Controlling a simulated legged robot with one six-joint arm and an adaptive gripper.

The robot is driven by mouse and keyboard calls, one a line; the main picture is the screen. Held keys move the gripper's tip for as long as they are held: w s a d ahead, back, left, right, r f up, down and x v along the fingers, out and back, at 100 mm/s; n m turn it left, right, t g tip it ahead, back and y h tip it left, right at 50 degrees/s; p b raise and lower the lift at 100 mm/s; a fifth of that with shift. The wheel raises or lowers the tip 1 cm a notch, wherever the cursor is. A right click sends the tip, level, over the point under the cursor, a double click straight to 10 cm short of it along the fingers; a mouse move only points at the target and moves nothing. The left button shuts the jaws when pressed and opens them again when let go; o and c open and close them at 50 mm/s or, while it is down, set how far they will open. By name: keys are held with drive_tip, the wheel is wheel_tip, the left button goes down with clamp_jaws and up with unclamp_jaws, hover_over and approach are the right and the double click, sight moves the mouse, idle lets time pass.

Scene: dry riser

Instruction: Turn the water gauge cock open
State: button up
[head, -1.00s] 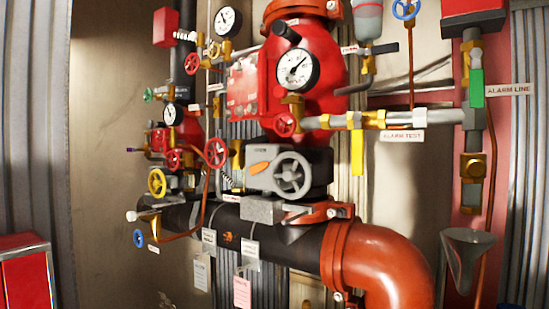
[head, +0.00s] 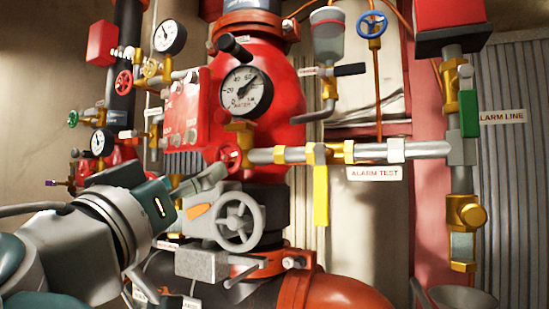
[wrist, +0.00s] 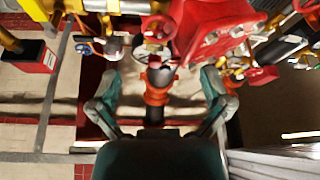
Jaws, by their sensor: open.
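The water gauge (head: 246,91), a white dial marked WATER, is on the front of the red valve body (head: 285,70). Below it is a brass fitting (head: 239,131) with a small red handwheel (head: 229,156); I cannot tell for certain that this is the gauge cock. My gripper (head: 207,181) is below and left of this wheel in the head view, in front of the grey gear housing. In the wrist view my gripper (wrist: 160,90) has its two fingers spread wide with nothing held. A red handwheel (wrist: 158,28) shows beyond them, apart from both.
A yellow lever (head: 321,195) hangs from the alarm test pipe (head: 395,150). A black-handled lever (head: 235,46) sticks out above the gauge. A red box (wrist: 33,56) stands at left in the wrist view.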

sight(224, 157)
drive_tip(key=x, duration=0.8)
drive_tip(key=shift+w, duration=0.35)
drive_tip(key=shift+s, duration=0.1)
drive_tip(key=c, duration=1.2)
